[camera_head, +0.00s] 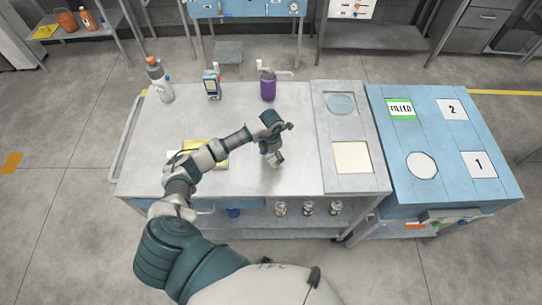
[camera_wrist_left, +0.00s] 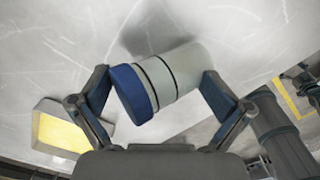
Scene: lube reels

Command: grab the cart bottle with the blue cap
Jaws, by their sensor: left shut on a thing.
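In the left wrist view, a pale bottle (camera_wrist_left: 183,70) with a blue cap (camera_wrist_left: 132,93) and dark bands lies crosswise between the two fingers of my left gripper (camera_wrist_left: 155,86). The gripper is shut on it, with one finger by the cap end and the other by the body's far end. In the head view my left gripper (camera_head: 270,143) is over the middle of the grey cart top (camera_head: 235,120), and a small pale part of the bottle (camera_head: 276,159) shows below it. Whether the bottle touches the cart top is unclear. My right gripper is in no view.
A white bottle with an orange cap (camera_head: 159,83), a blue and white container (camera_head: 212,85) and a purple bottle (camera_head: 267,87) stand along the cart's back. A yellow item (camera_head: 215,152) lies near my forearm. A blue table (camera_head: 448,120) marked FILLED stands right.

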